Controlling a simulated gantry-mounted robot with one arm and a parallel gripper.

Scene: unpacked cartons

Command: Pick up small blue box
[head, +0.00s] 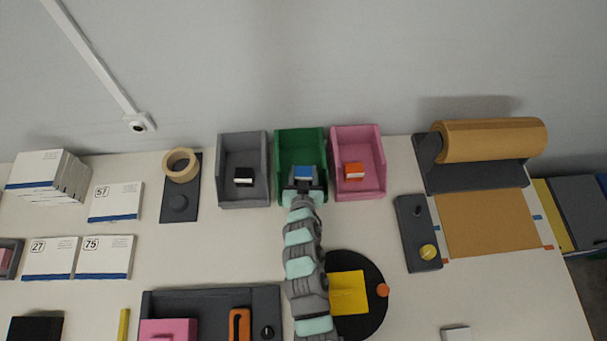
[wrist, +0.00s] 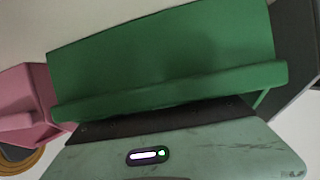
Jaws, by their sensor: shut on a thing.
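The small blue box (head: 303,171) shows in the head view at the front of the green bin (head: 300,142), right at the end of my arm. My gripper (head: 303,180) is shut on it, reaching in at the bin's open front. The fingers are small here, and I cannot tell whether the box touches the bin floor. In the wrist view the green bin (wrist: 165,60) fills the upper middle, above the pale green body of my gripper. The fingertips and the blue box do not show in that view.
A grey bin (head: 226,150) with a black-and-white box (head: 243,175) stands close on the left. A pink bin (head: 372,150) with an orange box (head: 354,171) stands close on the right. A tape roll (head: 180,153) lies further left. A brown paper roll (head: 492,140) stands at right.

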